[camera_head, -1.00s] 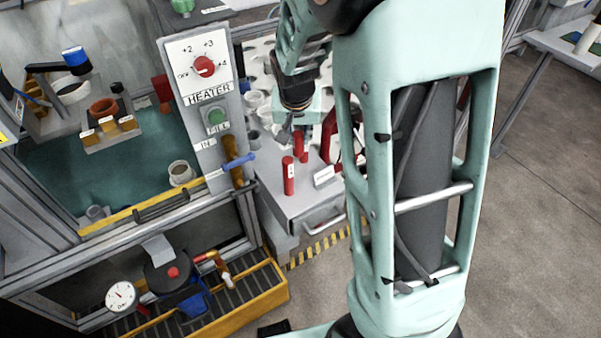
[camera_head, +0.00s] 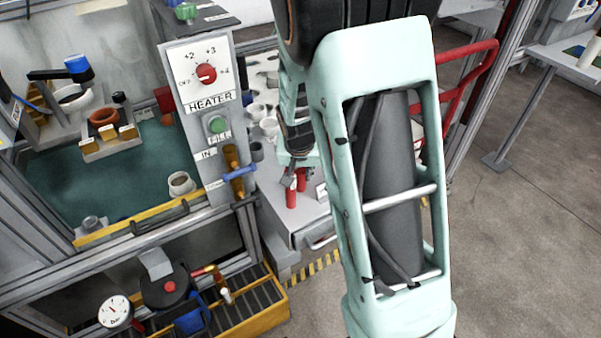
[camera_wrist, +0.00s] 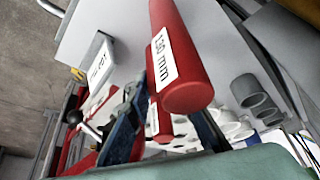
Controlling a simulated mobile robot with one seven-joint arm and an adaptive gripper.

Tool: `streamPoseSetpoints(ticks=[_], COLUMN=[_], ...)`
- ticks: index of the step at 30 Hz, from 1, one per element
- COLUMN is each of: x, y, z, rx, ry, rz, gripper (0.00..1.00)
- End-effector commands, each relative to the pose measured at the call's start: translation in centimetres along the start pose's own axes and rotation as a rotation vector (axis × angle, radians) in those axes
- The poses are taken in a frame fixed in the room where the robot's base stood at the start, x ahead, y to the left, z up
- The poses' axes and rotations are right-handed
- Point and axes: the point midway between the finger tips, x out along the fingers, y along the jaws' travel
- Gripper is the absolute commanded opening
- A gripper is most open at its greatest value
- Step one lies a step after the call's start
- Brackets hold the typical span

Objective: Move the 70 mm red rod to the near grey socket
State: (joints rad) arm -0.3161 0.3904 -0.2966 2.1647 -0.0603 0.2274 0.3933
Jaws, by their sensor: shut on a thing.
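My gripper (camera_head: 292,181) is low over the grey cart top in the head view, partly behind my arm. In the wrist view my gripper (camera_wrist: 165,118) is shut on a short red rod (camera_wrist: 162,135) with a white label, mostly hidden; its length cannot be read. A larger red rod (camera_wrist: 184,75), labelled apparently 130 mm, is in front of it in the wrist view. In the head view one red rod (camera_head: 291,198) is at the front and the other (camera_head: 302,180) is beside the fingers. Grey sockets (camera_wrist: 246,87) show at the right of the wrist view.
A white label block (camera_wrist: 98,65) stands on the cart top (camera_head: 282,222). Paler round cups (camera_head: 268,126) are farther back. The heater panel (camera_head: 203,80) and a blue handle (camera_head: 240,172) are left of the gripper. A red rail (camera_head: 468,62) is at the right.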

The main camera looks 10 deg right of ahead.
Motion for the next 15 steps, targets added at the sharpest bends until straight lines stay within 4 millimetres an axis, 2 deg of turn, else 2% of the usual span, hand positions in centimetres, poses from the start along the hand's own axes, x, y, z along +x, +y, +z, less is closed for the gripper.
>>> streamPoseSetpoints(ticks=[1,6,15], x=[0.22,0.11,-0.1], y=[0.0,0.0,0.0], z=[0.1,0.06,-0.03], rx=[0.0,0.0,0.0], ry=[0.0,0.0,0.0], rz=[0.0,0.0,0.0], gripper=[0.21,0.37,0.37])
